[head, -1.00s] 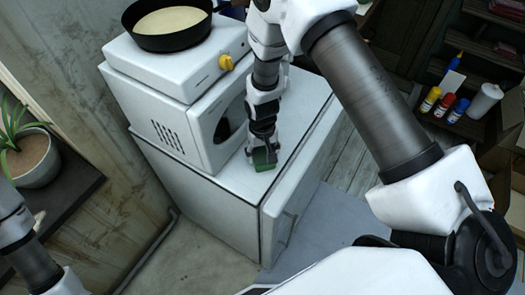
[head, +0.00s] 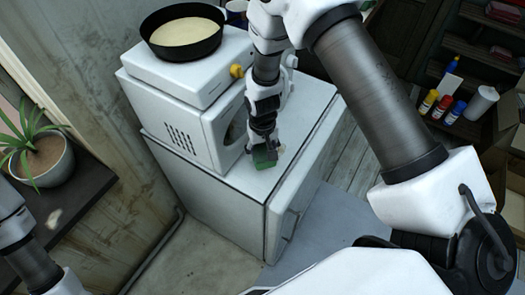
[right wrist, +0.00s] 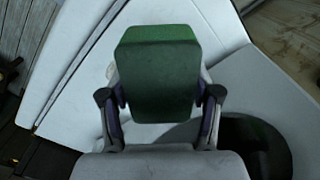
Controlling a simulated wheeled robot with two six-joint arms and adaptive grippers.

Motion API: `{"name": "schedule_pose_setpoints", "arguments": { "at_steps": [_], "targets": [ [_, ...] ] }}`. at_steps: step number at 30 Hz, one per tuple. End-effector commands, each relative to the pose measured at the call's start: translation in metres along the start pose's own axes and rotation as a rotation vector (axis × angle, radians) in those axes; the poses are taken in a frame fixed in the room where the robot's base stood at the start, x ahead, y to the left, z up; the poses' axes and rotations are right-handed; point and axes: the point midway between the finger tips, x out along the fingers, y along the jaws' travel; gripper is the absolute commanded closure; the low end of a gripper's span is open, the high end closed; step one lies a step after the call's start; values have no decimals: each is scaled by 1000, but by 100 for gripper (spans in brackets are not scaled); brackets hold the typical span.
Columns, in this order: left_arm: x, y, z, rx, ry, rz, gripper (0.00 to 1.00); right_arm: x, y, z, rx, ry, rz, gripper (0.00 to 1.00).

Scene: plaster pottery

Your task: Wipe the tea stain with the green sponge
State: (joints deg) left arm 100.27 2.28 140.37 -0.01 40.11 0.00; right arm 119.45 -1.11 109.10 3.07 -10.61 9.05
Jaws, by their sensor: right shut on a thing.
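The green sponge (head: 264,157) is held in my right gripper (head: 263,148), low over the white top of the cabinet, in front of the white oven. In the right wrist view the sponge (right wrist: 159,75) sits between the two fingers of my right gripper (right wrist: 160,97). The sponge seems to be at or just above the surface; I cannot tell if it touches. No tea stain shows clearly; a faint mark at the sponge's left edge in the right wrist view is too small to tell. Part of my left arm shows at the left edge, but its gripper is out of view.
The white oven (head: 190,130) stands close to the left of my right gripper, with a hot plate and a black pan (head: 183,45) on top. The cabinet top (head: 310,112) is bare to the right. A potted plant (head: 40,155) stands on a shelf at left.

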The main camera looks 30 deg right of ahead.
Motion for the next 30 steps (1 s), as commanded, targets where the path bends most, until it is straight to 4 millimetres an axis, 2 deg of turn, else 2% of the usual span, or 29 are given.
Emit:
{"name": "schedule_pose_setpoints", "arguments": {
  "at_steps": [1,7,25,30],
  "targets": [
    [-8,0,0,0,0,0,15,-9,0,0,0,0,0,88],
    [-16,0,0,0,0,0,15,-20,0,0,-1,-1,0,88],
    [-16,0,0,0,0,0,15,-20,0,0,2,0,0,88],
    [-16,0,0,0,-1,0,15,-20,-1,-2,98,9,-3,88]
  ]
}}
